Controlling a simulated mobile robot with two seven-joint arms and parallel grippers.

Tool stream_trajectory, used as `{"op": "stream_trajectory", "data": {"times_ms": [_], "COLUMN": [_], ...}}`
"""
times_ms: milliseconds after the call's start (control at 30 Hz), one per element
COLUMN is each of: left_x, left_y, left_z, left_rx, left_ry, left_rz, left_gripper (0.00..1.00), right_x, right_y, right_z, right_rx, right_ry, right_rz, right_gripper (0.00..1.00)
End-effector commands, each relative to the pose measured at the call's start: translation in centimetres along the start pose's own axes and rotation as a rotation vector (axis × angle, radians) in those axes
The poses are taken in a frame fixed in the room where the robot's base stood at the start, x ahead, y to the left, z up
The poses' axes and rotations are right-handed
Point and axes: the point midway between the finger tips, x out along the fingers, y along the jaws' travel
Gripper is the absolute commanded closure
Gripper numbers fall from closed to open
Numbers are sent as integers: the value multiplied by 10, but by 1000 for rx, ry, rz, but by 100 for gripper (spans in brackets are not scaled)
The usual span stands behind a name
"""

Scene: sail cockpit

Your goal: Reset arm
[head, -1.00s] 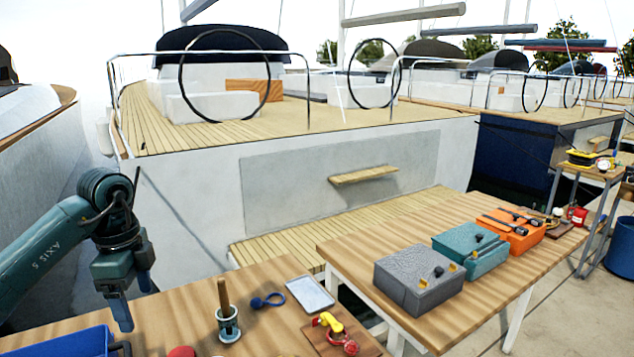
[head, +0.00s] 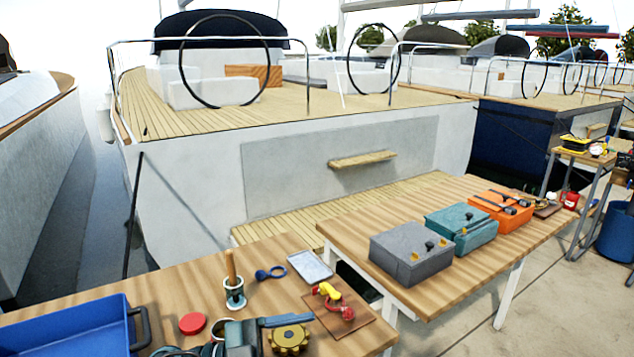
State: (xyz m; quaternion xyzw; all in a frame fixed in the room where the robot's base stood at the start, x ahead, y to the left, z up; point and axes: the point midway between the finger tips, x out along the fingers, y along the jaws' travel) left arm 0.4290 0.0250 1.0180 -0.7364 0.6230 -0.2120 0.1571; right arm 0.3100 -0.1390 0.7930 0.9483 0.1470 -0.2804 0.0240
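Most of my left arm is below the picture. My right gripper is not in view.
The right table (head: 400,300) bears grey, teal and orange boxes.

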Motion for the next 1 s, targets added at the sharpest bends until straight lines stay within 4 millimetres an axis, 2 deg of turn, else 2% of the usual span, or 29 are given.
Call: {"op": "stream_trajectory", "data": {"times_ms": [100, 200, 267, 367, 400, 500, 633, 767, 1000], "left_x": [-13, -44, -66, -105, -118, -141, -155, -160, -160], "left_y": [-4, 1, 14, 58, 79, 130, 176, 196, 198], "left_z": [4, 29, 50, 87, 98, 117, 125, 126, 127], "left_rx": [-73, -166, -244, -398, -460, -594, -710, -759, -762], "left_ry": [34, -72, -184, -418, -511, -700, -845, -902, -908], "left_rz": [-380, -669, -811, -968, -998, -1015, -986, -962, -958], "left_gripper": [23, 23, 23, 23, 23, 23, 23, 23, 23], "right_x": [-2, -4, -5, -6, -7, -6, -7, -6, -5], "right_y": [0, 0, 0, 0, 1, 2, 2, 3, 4], "right_z": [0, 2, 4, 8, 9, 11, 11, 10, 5], "right_rx": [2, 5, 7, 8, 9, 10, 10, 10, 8], "right_ry": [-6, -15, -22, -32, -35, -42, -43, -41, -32], "right_rz": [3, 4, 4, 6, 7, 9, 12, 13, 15], "right_gripper": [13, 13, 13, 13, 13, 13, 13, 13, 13]}}
